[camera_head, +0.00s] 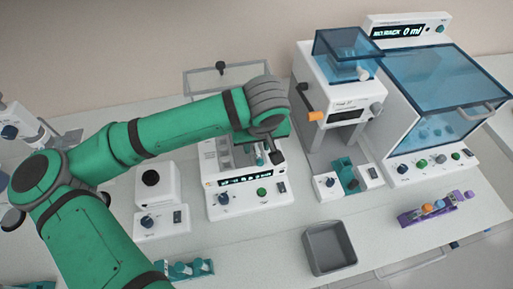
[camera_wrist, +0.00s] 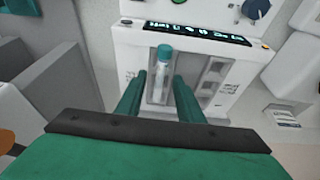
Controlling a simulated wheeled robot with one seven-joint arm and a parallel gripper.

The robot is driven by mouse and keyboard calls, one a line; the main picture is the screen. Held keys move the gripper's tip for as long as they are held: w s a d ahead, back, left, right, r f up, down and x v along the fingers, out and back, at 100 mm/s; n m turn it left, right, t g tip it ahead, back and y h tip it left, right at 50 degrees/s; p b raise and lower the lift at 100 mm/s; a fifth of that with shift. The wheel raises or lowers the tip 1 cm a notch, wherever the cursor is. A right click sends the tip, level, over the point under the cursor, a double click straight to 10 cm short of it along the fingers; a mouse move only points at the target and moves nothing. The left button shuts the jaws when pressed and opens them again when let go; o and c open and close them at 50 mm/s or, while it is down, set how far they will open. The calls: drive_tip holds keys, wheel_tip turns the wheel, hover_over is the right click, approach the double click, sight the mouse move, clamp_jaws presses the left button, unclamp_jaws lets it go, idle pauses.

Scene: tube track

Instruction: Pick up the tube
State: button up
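The tube (camera_wrist: 161,78) is clear with a teal cap (camera_wrist: 165,52). It stands in a slot of a white device (camera_wrist: 131,50) with a lit display. My gripper (camera_wrist: 157,80) is open, its two teal fingers on either side of the tube in the wrist view. Gaps show between the fingers and the tube, and I cannot tell how deep the fingertips reach. In the head view my gripper (camera_head: 268,152) is over the back part of the same device (camera_head: 228,203), and my arm partly hides the spot.
A small white device with a black round top (camera_head: 152,190) stands left of it. A tall machine with a blue lid (camera_head: 345,95) stands to the right. A grey bin (camera_head: 310,262) and a purple rack (camera_head: 410,218) are in front. Bench between is clear.

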clamp_jaws()
drive_tip(key=shift+r, duration=0.15)
